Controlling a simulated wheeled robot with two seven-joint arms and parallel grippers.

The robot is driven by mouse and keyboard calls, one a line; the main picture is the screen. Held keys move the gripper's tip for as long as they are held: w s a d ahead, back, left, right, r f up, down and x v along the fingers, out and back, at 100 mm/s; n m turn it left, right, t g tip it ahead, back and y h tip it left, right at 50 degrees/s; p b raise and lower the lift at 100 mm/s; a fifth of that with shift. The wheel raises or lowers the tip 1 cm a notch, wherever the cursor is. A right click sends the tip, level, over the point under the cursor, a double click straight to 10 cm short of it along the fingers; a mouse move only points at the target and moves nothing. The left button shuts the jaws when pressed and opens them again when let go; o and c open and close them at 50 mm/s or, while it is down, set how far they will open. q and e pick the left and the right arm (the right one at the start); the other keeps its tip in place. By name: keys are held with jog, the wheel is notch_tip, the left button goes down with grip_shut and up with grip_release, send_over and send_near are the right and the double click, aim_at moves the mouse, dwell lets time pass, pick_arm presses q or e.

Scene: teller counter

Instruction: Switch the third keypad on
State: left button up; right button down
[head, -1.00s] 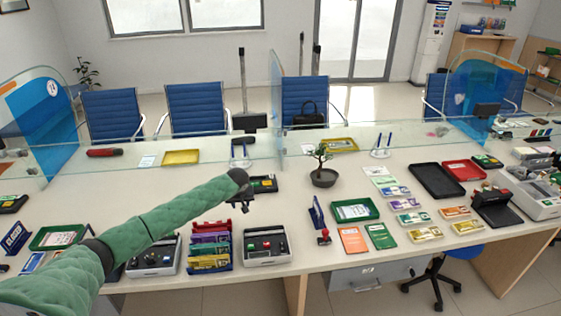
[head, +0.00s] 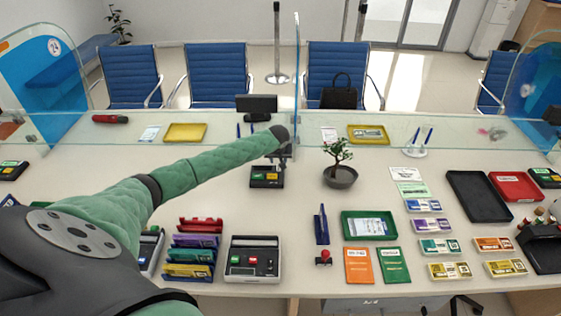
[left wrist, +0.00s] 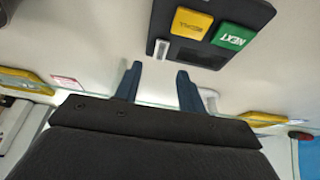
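A black keypad (head: 267,176) with a green and a yellow button lies mid-counter in the head view. In the left wrist view this keypad (left wrist: 195,52) shows its NEXT button and a small pale switch on its near edge. Similar keypads lie at the far left (head: 12,170) and far right (head: 545,178). My right gripper is not in view.
A glass screen (head: 200,131) runs along the back of the counter. A potted bonsai (head: 341,177) stands right of my gripper. A grey device (head: 253,260) and a colored rack (head: 193,251) sit in front. Bare counter lies between them and the keypad.

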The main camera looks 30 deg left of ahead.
aim_at(279, 168)
pick_arm(q)
jog(key=p+x, duration=0.1)
jog(key=x, duration=0.3)
jog(key=shift+w+f+p, duration=0.2)
jog(key=shift+f+p, duration=0.05)
jog(key=shift+p, duration=0.05)
jog(key=shift+a+f, duration=0.1)
jog(key=shift+f, duration=0.35)
